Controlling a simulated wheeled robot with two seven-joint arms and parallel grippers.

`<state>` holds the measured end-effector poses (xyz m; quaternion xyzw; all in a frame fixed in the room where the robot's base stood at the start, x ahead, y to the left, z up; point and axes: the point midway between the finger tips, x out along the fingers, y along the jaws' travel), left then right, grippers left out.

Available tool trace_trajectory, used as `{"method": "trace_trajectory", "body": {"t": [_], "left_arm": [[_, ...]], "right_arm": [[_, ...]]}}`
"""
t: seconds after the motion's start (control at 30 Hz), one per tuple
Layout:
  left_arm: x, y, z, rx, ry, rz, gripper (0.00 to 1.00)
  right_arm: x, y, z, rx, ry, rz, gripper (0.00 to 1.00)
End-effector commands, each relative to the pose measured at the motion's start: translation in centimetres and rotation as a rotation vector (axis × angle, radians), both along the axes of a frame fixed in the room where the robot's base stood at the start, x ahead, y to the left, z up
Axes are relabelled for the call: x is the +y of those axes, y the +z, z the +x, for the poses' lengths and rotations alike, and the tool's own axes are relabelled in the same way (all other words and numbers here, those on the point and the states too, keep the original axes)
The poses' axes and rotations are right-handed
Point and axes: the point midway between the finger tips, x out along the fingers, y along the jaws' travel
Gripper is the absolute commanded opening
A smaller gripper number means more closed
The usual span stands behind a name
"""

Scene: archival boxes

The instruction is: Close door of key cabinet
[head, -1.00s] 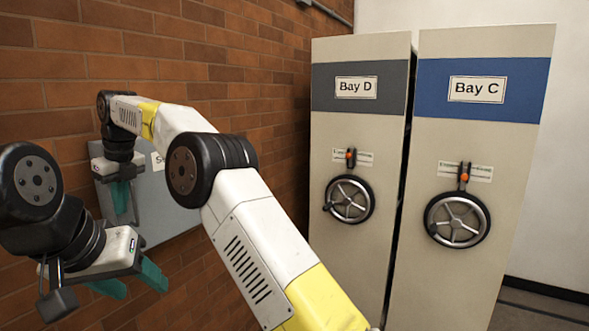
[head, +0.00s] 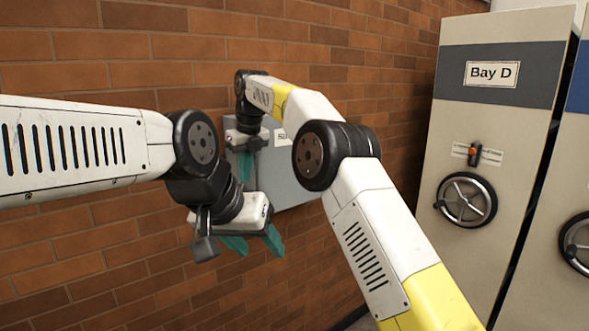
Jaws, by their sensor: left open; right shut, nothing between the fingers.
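The key cabinet (head: 284,188) is a grey box on the brick wall in the middle of the head view, with a partly covered white label. My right arm hides its right part, so I cannot tell whether its door stands ajar. My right gripper (head: 245,166) is shut and empty, its teal fingers pointing down in front of the cabinet's left edge. I cannot tell whether they touch it. My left gripper (head: 254,243) is open and empty, lower, near the cabinet's lower left corner and in front of the wall.
The brick wall (head: 90,255) fills the left and middle. A tall beige Bay D cabinet (head: 470,130) with a black handwheel (head: 466,200) stands at the right. Part of another bay with a handwheel (head: 578,242) shows at the right edge. My two arms are close together.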

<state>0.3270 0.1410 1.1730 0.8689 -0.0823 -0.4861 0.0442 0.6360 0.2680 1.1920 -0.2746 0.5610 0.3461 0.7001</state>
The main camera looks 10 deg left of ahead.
Motion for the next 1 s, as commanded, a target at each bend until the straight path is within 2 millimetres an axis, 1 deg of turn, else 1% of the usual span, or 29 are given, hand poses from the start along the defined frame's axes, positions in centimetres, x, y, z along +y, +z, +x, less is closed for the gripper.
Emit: {"method": "trace_trajectory", "body": {"t": [0.03, 0.13, 0.3, 0.5, 0.87, 1.0], "left_arm": [[0.0, 0.0, 0.0, 0.000, 0.000, 0.000, 0.53], [0.0, 0.0, 0.0, 0.000, 0.000, 0.000, 0.53], [0.0, 0.0, 0.0, 0.000, 0.000, 0.000, 0.53], [0.0, 0.0, 0.0, 0.000, 0.000, 0.000, 0.53], [0.0, 0.0, 0.0, 0.000, 0.000, 0.000, 0.53], [0.0, 0.0, 0.0, 0.000, 0.000, 0.000, 0.53]], "right_arm": [[0.7, 1.1, 0.2, -0.023, 0.004, 0.027, 0.00], [0.6, 2.1, 0.1, -0.023, 0.004, 0.027, 0.00], [0.4, 3.2, 0.0, -0.022, 0.002, 0.025, 0.00], [0.1, 4.1, -0.2, -0.019, 0.002, 0.021, 0.00], [-0.6, 4.2, -1.5, -0.013, 0.002, 0.011, 0.00], [-1.1, 4.1, -2.5, -0.010, 0.000, 0.010, 0.00]]}}
